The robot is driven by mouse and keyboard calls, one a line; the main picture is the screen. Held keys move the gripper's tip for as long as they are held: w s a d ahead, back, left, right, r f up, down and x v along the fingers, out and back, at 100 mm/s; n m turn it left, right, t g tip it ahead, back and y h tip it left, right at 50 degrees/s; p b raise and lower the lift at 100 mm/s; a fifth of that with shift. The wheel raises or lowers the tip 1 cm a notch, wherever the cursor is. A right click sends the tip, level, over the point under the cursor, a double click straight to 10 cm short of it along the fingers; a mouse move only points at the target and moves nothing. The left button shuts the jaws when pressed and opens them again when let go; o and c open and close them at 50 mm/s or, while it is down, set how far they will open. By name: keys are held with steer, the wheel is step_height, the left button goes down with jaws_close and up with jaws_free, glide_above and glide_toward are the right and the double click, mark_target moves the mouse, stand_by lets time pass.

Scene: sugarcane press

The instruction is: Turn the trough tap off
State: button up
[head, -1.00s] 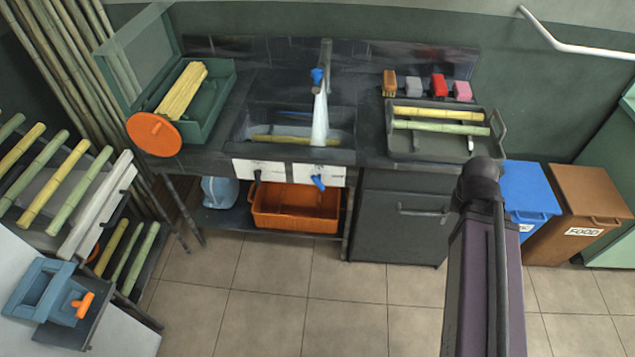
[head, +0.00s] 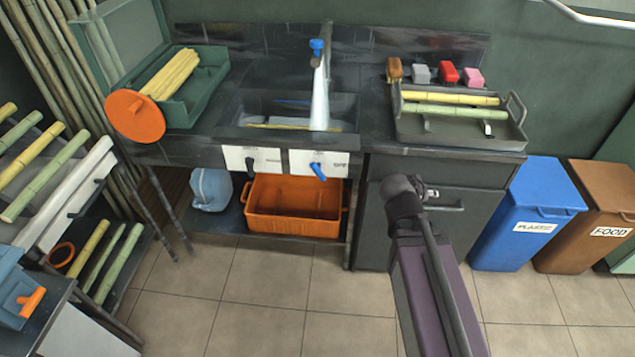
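The tap (head: 317,48) with a blue handle stands at the back of the dark trough (head: 240,112) in the head view. A pale stream of water (head: 320,105) runs from it into the trough. A yellow cane (head: 270,126) lies in the trough. A blue lever (head: 318,171) sits on the white panel (head: 333,160) on the trough's front, and a dark lever (head: 250,165) sits on the panel to its left. My arm rises at the lower right, in front of the dark cabinet, apart from the tap. My gripper's fingers do not show.
A tray (head: 455,133) with canes stands right of the trough, with several coloured brushes behind it. A green box (head: 205,95) with yellow strips and an orange disc (head: 135,117) are left. An orange crate (head: 290,228) is below. Blue (head: 528,205) and brown (head: 595,240) bins stand right.

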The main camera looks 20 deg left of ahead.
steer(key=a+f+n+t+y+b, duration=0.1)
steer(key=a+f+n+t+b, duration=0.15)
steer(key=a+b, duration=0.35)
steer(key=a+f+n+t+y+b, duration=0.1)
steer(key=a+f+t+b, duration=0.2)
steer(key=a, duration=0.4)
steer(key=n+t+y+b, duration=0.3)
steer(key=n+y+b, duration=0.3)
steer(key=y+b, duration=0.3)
glide_toward(317, 174)
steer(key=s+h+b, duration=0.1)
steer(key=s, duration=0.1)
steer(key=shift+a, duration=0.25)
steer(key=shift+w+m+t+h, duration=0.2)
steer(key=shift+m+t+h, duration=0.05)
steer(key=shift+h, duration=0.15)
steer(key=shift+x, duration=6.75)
